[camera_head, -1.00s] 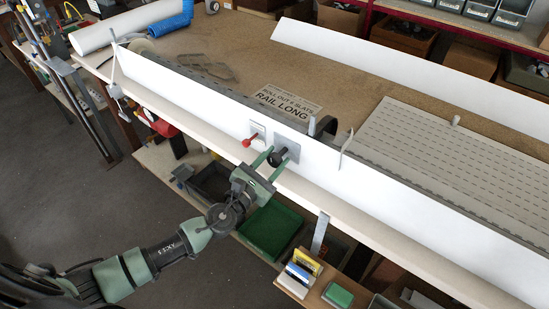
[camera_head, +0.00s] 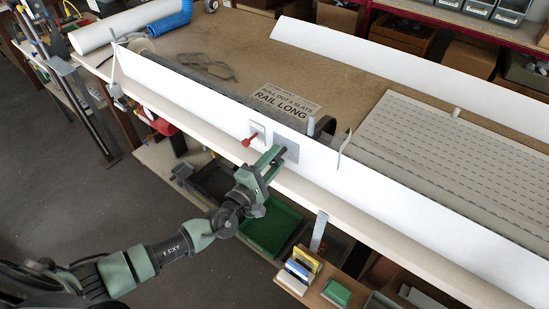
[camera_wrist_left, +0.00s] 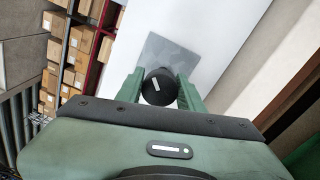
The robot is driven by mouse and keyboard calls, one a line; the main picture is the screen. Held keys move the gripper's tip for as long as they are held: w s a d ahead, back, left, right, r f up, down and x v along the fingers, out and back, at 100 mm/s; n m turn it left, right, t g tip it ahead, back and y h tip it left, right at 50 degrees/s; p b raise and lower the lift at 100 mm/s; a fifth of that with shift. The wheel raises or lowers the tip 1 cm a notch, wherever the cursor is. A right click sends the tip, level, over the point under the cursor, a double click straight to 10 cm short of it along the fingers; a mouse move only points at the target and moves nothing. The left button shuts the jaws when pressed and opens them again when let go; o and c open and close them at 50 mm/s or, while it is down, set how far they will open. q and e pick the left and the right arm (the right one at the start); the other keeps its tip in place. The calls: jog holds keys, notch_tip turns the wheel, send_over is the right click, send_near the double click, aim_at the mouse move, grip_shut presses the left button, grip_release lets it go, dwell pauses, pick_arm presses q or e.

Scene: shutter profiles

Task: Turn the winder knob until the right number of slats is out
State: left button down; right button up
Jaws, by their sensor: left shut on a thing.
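The black winder knob (camera_wrist_left: 158,87) sits on a square grey plate (camera_head: 288,145) on the long white front panel. It has a white mark on its face, which points obliquely in the left wrist view. My left gripper (camera_head: 276,156) is shut on the knob, one green finger on each side. In the head view the fingers mostly hide the knob. The grey slatted sheet (camera_head: 440,138) lies flat on the bench behind the panel, right of the winder. A sign (camera_head: 285,101) reads "roll out", a number too small to read surely, "slats, rail long". My right gripper is not in view.
A red-handled knob or lever (camera_head: 249,140) sits on a small white plate just left of the winder. An upright pale tab (camera_head: 344,143) stands at the panel's right. A green bin (camera_head: 270,225) lies below the bench edge. A white rail (camera_head: 400,65) lies at the back.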

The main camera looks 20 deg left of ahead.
pick_arm(q)
jog(key=m, duration=0.5)
jog(key=shift+f+h, duration=0.25)
jog(key=shift+h, duration=0.05)
jog(key=shift+s, duration=0.1)
jog(key=c, duration=0.9)
grip_release()
jog(key=shift+r, duration=0.1)
jog(key=b+v, duration=0.1)
jog(key=v, duration=0.6)
jog(key=shift+s+a, duration=0.2)
jog(key=shift+s, duration=0.15)
